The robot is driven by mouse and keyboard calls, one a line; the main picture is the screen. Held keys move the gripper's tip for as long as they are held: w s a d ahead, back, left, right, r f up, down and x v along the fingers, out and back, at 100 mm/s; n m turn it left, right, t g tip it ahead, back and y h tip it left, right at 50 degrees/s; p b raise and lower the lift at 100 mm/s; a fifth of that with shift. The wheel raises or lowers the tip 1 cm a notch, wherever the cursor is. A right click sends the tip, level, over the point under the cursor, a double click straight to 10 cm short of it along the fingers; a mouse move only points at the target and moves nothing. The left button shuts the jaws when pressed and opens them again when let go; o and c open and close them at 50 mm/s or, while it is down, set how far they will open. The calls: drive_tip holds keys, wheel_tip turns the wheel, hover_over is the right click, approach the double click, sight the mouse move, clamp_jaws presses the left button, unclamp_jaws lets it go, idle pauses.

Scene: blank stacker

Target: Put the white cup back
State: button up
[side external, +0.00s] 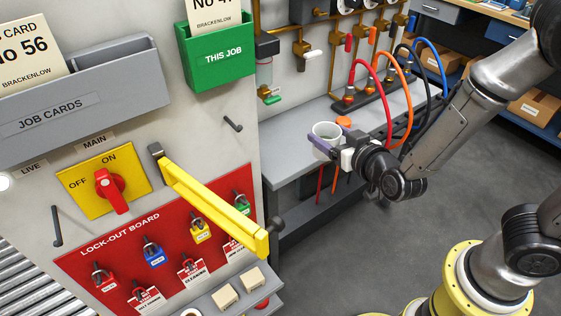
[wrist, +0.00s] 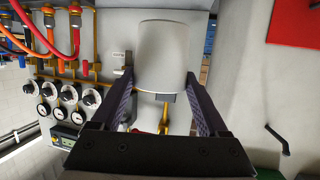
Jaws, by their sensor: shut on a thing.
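The white cup (side external: 326,133) is between the fingers of my gripper (side external: 332,147) in the side external view. It looks upright, with its open top showing. It is in front of the grey shelf, and I cannot tell whether its base touches anything. In the wrist view the cup (wrist: 165,57) fills the space between the two dark fingers of my gripper (wrist: 163,88), which are shut on it. The view hides the cup's far side.
The grey shelf (side external: 290,163) runs along the wall. Red, orange and blue hoses (side external: 391,85) arch beside my arm. A yellow bar (side external: 214,207) sticks out over the red lock-out board (side external: 125,240). A green card holder (side external: 218,57) hangs above.

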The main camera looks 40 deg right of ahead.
drive_tip(key=w+a+f, duration=0.1)
drive_tip(key=w+f, duration=0.2)
drive_tip(key=w, duration=0.1)
drive_tip(key=w+f, duration=0.3)
drive_tip(key=w, duration=0.2)
drive_tip(key=w+a+f, duration=0.1)
drive_tip(key=w+f, duration=0.2)
drive_tip(key=w, duration=0.1)
drive_tip(key=shift+w+a+f, duration=0.2)
drive_tip(key=shift+w+a, duration=0.05)
drive_tip(key=shift+a, duration=0.1)
drive_tip(key=shift+w+f, duration=0.1)
drive_tip(key=shift+f, duration=1.55)
drive_tip(key=shift+f, duration=0.1)
drive_tip(key=o, duration=1.3)
drive_tip(key=shift+o, duration=0.2)
